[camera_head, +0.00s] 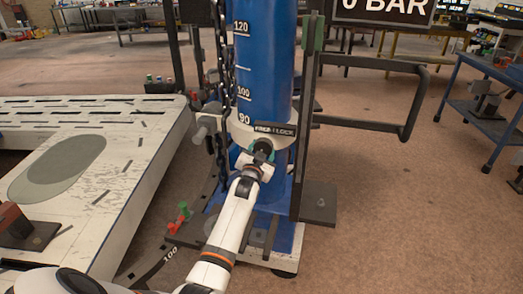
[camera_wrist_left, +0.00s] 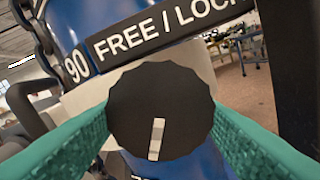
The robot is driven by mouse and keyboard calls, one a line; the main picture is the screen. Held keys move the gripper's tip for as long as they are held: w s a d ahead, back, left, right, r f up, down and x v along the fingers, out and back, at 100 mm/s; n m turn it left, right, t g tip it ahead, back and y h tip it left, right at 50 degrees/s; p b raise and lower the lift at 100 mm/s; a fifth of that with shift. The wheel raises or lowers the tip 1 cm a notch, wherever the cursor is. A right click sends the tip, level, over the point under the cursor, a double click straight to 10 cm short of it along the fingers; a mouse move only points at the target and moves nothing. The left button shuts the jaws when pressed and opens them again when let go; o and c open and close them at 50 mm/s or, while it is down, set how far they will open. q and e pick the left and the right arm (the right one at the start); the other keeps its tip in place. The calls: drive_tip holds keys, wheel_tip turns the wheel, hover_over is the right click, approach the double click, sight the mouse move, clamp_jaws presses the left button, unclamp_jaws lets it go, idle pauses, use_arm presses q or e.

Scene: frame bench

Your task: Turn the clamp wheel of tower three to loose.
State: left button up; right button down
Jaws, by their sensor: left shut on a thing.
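The blue tower (camera_head: 262,60) stands upright in the middle of the head view, with a height scale in white numbers. A light collar (camera_head: 283,140) on it bears a FREE / LOCK label (camera_wrist_left: 165,30). Below the label in the left wrist view is the black scalloped clamp wheel (camera_wrist_left: 140,110), with a pale mark pointing down and slightly left. My left gripper (camera_head: 260,157) is at the wheel, its green fingers on either side, shut on it. In the head view the gripper covers part of the wheel. My right gripper is not in view.
A black chain (camera_head: 222,60) hangs along the tower's left side. A dark post and a bar frame (camera_head: 405,128) stand to its right. A white slotted bench (camera_head: 130,150) fills the left. Open floor (camera_head: 400,220) lies at the right.

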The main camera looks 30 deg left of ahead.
use_arm(q)
drive_tip(key=shift+f+n, duration=0.1)
drive_tip(key=shift+n, duration=0.6)
drive_tip(key=o, duration=1)
drive_tip(key=shift+s, duration=0.1)
drive_tip(key=v, duration=1.2)
drive_tip(key=shift+d, duration=0.1)
